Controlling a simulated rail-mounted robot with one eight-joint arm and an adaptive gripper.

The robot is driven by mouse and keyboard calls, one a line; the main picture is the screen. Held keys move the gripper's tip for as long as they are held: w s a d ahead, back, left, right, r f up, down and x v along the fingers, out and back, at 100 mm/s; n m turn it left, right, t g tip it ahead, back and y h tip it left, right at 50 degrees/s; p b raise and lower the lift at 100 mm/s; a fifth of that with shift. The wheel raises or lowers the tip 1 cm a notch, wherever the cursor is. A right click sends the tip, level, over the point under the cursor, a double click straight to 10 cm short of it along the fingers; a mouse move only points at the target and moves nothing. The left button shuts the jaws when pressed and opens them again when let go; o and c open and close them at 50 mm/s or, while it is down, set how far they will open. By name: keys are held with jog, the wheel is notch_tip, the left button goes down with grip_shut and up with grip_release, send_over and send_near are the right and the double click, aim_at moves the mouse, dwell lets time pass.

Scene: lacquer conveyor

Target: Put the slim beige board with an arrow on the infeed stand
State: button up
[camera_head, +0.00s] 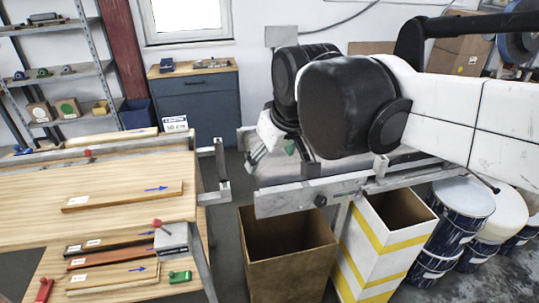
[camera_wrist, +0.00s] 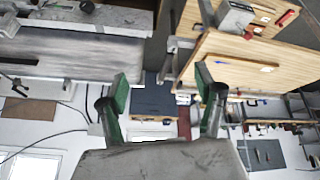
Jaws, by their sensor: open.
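A slim beige board (camera_head: 125,196) with a blue arrow and a white label lies on the wooden table (camera_head: 40,222) at left. A second beige board with a blue arrow (camera_head: 112,278) lies on the lower wooden surface in front, beside dark and reddish boards (camera_head: 110,254). In the wrist view a slim board (camera_wrist: 242,62) lies on the wooden tabletop. My gripper (camera_wrist: 162,88) is open and empty, its green-padded fingers apart. In the head view it (camera_head: 268,152) hangs over the conveyor's left end, right of the table, partly hidden by my arm. I cannot tell which part is the infeed stand.
The grey conveyor (camera_head: 285,204) stands right of the table, with a gap between them. A metal bracket (camera_head: 222,172) juts from the table's end. Two open bins (camera_head: 280,262) (camera_head: 385,240) stand in front, with paint drums (camera_head: 465,208) at right. A blue cabinet (camera_head: 200,100) stands behind.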

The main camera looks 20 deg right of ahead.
jog(key=s+d+f+m, duration=0.1)
jog(key=s+d+f, duration=0.1)
jog(key=s, duration=0.3)
jog(key=s+d+f+m+t, duration=0.1)
jog(key=s+d+f+m, duration=0.1)
jog(key=s+f, duration=0.3)
jog(key=shift+d+f+h, duration=0.2)
jog(key=shift+d+h, duration=0.1)
jog(key=shift+d, duration=0.1)
jog(key=shift+s+f, duration=0.1)
jog(key=shift+f+b, duration=1.1)
jog(key=shift+b, duration=0.1)
